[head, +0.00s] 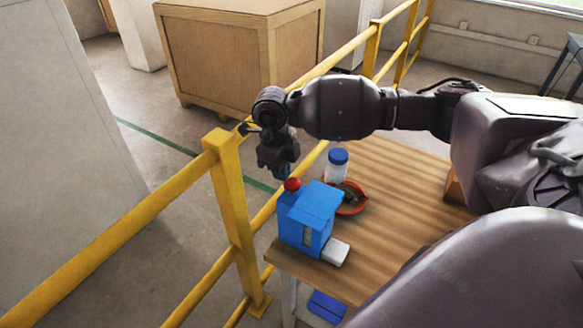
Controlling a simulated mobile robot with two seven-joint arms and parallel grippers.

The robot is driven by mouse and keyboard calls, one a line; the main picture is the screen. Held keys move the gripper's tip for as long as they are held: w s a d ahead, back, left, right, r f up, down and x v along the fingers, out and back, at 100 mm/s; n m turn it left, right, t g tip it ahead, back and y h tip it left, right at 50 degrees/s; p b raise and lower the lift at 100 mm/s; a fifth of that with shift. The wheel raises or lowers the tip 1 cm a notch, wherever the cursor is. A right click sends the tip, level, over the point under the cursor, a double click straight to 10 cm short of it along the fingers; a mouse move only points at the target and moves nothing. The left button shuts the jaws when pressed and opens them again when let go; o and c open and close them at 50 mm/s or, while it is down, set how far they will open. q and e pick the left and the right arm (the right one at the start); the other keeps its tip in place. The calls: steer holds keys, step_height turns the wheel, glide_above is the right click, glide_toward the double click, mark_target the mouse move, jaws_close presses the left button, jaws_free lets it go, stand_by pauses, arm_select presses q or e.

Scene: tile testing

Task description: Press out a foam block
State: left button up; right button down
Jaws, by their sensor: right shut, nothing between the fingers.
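A blue box-shaped machine (307,216) with a red round button (292,184) on its top left stands at the left end of the wooden table. A small pale block (335,251) lies at the machine's lower right front. My right gripper (281,172) points down just above the red button, shut and empty. I cannot tell whether its fingertips touch the button. My left gripper is not in view.
Behind the machine are a red-orange bowl (358,207) with dark contents and a white jar with a blue lid (337,166). A yellow railing (233,195) runs close along the table's left side. A large wooden crate (222,62) stands beyond it. The table's middle (415,200) is clear.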

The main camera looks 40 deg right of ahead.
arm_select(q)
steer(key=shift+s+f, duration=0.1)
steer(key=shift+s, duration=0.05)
arm_select(e)
steer(key=shift+w+a, duration=0.1)
steer(key=shift+w, duration=0.05)
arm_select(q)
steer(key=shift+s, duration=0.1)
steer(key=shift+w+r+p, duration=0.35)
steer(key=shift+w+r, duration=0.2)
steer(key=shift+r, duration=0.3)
arm_select(e)
step_height(320, 180, up, 11)
steer(key=w, duration=0.1)
steer(key=shift+a, duration=0.25)
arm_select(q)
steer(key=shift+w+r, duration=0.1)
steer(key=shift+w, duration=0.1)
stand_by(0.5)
